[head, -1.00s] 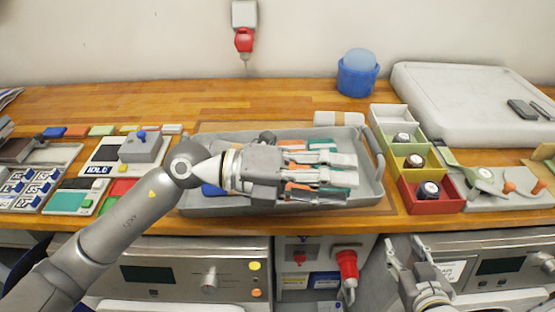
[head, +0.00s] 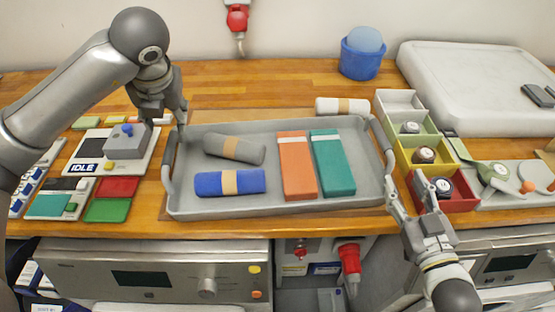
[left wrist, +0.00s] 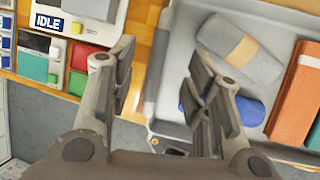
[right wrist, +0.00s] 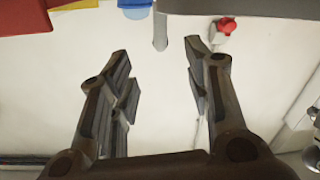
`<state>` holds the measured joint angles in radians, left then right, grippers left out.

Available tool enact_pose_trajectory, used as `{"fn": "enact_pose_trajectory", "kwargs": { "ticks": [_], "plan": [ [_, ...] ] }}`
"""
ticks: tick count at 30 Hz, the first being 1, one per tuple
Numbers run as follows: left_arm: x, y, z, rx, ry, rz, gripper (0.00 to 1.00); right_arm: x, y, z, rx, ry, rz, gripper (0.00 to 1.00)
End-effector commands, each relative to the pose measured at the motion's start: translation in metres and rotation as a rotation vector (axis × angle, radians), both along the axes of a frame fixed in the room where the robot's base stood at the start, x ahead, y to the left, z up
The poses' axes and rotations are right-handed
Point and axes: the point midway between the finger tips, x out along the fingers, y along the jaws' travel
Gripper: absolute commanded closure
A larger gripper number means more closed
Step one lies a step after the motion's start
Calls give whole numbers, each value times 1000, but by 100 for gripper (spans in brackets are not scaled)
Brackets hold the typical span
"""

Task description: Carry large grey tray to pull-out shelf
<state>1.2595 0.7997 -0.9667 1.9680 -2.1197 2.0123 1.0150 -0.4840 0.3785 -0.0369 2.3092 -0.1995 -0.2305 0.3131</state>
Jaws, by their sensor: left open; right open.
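The large grey tray (head: 275,207) lies on the wooden counter with a raised handle at each short end. In it are a grey roll (head: 235,149), a blue roll (head: 230,183), an orange packet (head: 297,168) and a teal packet (head: 332,165). My left gripper (head: 181,130) is open above the tray's left end, near the left handle (head: 169,165); the tray's edge also shows in the left wrist view (left wrist: 172,105). My right gripper (head: 402,182) is open and empty beside the right handle (head: 389,150), at the counter's front. No pull-out shelf can be made out.
Right of the tray stand white, green, yellow and red bins (head: 466,200). A control box marked IDLE (head: 112,155) and coloured pads lie left. A beige-banded white roll (head: 342,106) lies behind the tray. Machines with panels (head: 140,262) and a red plug (head: 349,262) are below.

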Motion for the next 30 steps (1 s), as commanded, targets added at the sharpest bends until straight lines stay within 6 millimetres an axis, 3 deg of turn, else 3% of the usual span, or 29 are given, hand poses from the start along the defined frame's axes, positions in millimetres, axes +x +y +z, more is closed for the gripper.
{"fn": "enact_pose_trajectory", "kwargs": {
  "ticks": [10, 30],
  "plan": [
    [3, 2, -11, -2, 4, -2, 55, 11, 2, 0, 0, -1, 0, 55],
    [34, 23, -91, -3, 3, -4, 55, 99, 17, 0, 0, 0, 0, 55]
  ]
}}
